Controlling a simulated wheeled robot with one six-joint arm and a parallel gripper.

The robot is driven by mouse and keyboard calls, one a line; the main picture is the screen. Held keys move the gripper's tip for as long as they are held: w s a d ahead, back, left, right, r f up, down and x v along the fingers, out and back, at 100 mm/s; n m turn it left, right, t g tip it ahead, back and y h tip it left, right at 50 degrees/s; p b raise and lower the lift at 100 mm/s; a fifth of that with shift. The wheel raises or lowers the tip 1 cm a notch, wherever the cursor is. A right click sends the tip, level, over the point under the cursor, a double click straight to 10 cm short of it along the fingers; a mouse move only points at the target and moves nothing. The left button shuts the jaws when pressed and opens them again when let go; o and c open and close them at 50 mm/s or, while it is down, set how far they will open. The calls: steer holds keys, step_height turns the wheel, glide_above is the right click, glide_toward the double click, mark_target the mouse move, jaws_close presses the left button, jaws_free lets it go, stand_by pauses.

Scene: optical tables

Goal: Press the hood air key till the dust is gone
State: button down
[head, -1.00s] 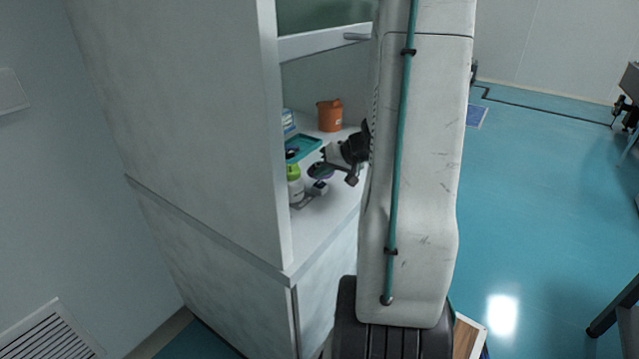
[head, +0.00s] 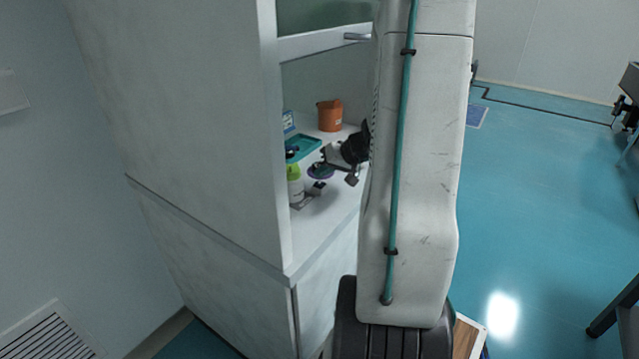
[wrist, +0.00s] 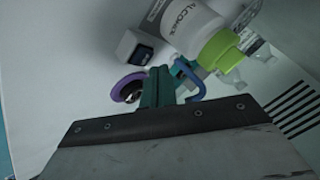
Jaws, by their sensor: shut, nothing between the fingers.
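My gripper (wrist: 158,88) is shut and empty, its teal fingers together at the bottom middle of the wrist view. In the head view, the arm reaches into the hood, and my column hides part of it. A small white block with a dark top (wrist: 135,48) lies beyond the fingertips, apart from them in the picture; it may be the air key, but I cannot tell for sure. It seems to show as a small dark block (head: 317,187) near the hood's front edge. A purple disc with a dark centre (wrist: 128,88) is just left of the fingers. I cannot make out dust.
The hood holds an orange container (head: 330,115) and a teal tray (head: 303,146). The raised sash (head: 325,42) is above; the hood's side wall (head: 190,120) is left.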

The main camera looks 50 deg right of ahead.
steer(key=shift+f, duration=0.15)
steer(key=shift+f, duration=0.3)
steer(key=shift+f, duration=0.4)
stand_by(0.7)
steer(key=shift+r, duration=0.85)
steer(key=shift+r, duration=2.5)
